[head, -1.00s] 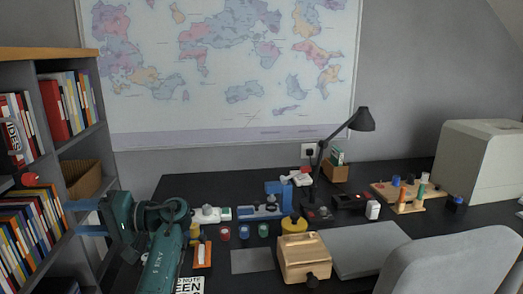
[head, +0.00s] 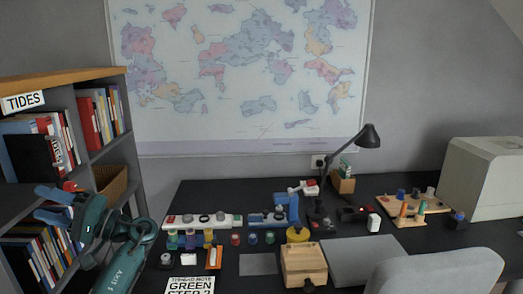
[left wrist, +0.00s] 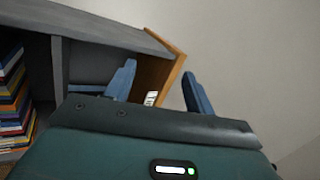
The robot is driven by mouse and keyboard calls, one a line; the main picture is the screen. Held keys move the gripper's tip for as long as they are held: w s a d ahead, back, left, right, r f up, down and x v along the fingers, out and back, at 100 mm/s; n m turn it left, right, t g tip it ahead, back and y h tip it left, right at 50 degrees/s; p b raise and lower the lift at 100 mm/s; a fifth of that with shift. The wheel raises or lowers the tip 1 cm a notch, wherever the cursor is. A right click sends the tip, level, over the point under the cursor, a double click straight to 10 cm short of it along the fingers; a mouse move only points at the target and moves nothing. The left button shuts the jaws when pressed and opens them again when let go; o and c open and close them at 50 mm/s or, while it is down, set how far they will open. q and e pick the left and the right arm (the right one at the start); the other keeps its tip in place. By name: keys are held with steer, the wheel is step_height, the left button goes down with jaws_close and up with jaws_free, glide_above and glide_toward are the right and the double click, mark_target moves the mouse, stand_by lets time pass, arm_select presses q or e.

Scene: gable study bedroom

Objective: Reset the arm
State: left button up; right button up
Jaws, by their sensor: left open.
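My left arm is teal and comes in at the lower left of the head view. My left gripper (head: 50,205) has blue fingers and is open, with nothing between them. It is in front of the bookcase (head: 104,78), its fingers pointing left and slightly up. In the left wrist view the two blue fingers (left wrist: 158,72) stand wide apart, with the wooden edge of the bookcase behind them. I cannot tell whether the fingers touch the bookcase. My right gripper is in neither view.
The black desk (head: 215,258) holds a wooden box (head: 303,262), a black lamp (head: 367,138), a blue device (head: 285,207), several small jars and a note card (head: 190,285). A grey chair (head: 440,272) stands at the lower right. Books (head: 28,262) fill the shelves at left.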

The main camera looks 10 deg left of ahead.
arm_select(q)
steer(key=w+f+m+t+h+b, duration=0.1)
steer(key=w+f+m+t+h, duration=0.75)
steer(key=w+t, duration=0.75)
steer(key=w+d+f+t+h, duration=0.2)
steer(key=w+d+t+h, duration=0.65)
steer(key=d+h, duration=0.35)
steer(key=s+d+f+m+g+h, duration=0.1)
steer(key=s+d+f+g+h, duration=0.1)
steer(key=s+d+f, duration=0.9)
steer(key=s+d+f+m+g+h, duration=0.1)
steer(key=s+d+f+g+h, duration=0.1)
steer(key=s+d+f, duration=0.85)
steer(key=s+f+g, duration=0.1)
steer(key=s+f, duration=0.1)
steer(key=s, duration=0.7)
steer(key=s+d+f+n+g, duration=0.1)
steer(key=s+f, duration=0.1)
steer(key=s, duration=0.7)
steer(key=shift+d+h, duration=0.2)
steer(key=shift+h, duration=0.25)
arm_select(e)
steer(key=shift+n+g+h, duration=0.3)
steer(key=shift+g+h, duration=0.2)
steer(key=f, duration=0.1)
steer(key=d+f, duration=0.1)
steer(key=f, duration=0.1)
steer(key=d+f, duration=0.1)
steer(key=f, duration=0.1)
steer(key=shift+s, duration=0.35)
